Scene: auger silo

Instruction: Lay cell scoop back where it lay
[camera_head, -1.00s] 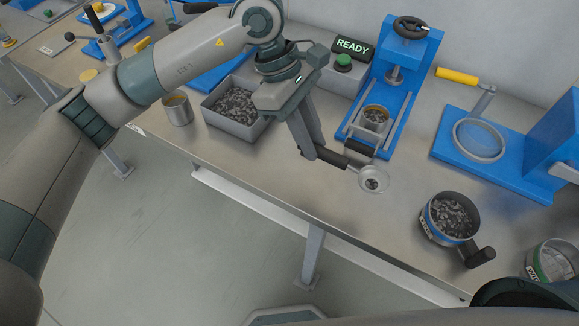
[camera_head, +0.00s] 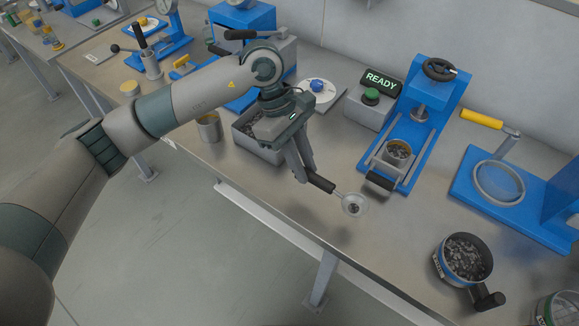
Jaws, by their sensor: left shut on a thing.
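The cell scoop (camera_head: 354,204) has a black handle and a small round metal bowl with some dark bits in it. My left gripper (camera_head: 306,176) is shut on its black handle. The scoop is over the front part of the steel bench (camera_head: 283,196), with its bowl toward the lower right. I cannot tell how high it is above the bench. My right gripper is not in view.
A grey tray of dark chips (camera_head: 262,147) is just behind and left of my gripper, with a metal cup (camera_head: 208,128) beside it. A blue press (camera_head: 420,122) stands behind right. A handled pot of chips (camera_head: 464,262) is at right.

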